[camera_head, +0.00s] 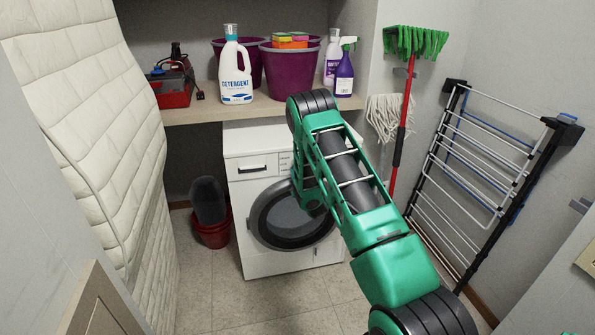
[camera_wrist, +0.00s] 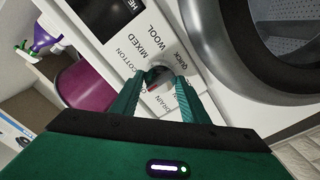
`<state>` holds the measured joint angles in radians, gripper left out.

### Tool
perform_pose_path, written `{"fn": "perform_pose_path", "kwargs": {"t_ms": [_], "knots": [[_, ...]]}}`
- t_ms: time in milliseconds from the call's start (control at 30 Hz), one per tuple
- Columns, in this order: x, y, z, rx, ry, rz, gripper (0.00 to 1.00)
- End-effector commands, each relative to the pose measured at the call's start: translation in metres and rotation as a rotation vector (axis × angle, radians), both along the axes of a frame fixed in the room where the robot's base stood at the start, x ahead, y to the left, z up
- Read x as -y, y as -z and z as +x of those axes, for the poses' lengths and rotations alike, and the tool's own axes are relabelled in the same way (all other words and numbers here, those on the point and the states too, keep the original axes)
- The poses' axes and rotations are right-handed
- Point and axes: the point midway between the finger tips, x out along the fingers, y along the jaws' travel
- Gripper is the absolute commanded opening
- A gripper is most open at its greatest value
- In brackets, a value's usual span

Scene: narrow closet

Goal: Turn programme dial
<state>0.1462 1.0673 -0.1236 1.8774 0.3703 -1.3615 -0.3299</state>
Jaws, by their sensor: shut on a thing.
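The washing machine (camera_head: 260,240) stands under the shelf in the head view, with its round door at the front. My green arm covers the right part of its control panel there, so the dial and my gripper are hidden in that view. In the wrist view, the programme dial (camera_wrist: 160,71) sits on the white panel among printed words such as COTTON, MIXED, WOOL, QUICK and DRAIN. My gripper (camera_wrist: 158,82) is at the dial, with its two green fingers shut on it from either side. The dial's pointer direction is not clear.
A shelf (camera_head: 195,115) above the machine holds a detergent bottle (camera_head: 235,70), purple buckets (camera_head: 290,75) and spray bottles. A drying rack (camera_head: 480,160) and mops stand at the right. A quilted mattress (camera_head: 90,110) leans at the left. The tiled floor before the machine is clear.

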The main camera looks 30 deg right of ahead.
Motion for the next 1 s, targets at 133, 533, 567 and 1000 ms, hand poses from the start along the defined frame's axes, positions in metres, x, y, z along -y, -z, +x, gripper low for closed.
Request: {"fn": "perform_pose_path", "kwargs": {"t_ms": [133,533,567,1000], "knots": [[-0.006,0.007,-0.001,-0.010,-0.005,0.010,0.18],[-0.003,0.002,-0.001,-0.003,-0.003,0.005,0.58],[-0.002,0.002,-0.001,-0.003,-0.001,0.005,0.58],[-0.017,0.003,-0.060,-0.006,0.002,0.008,0.58]]}}
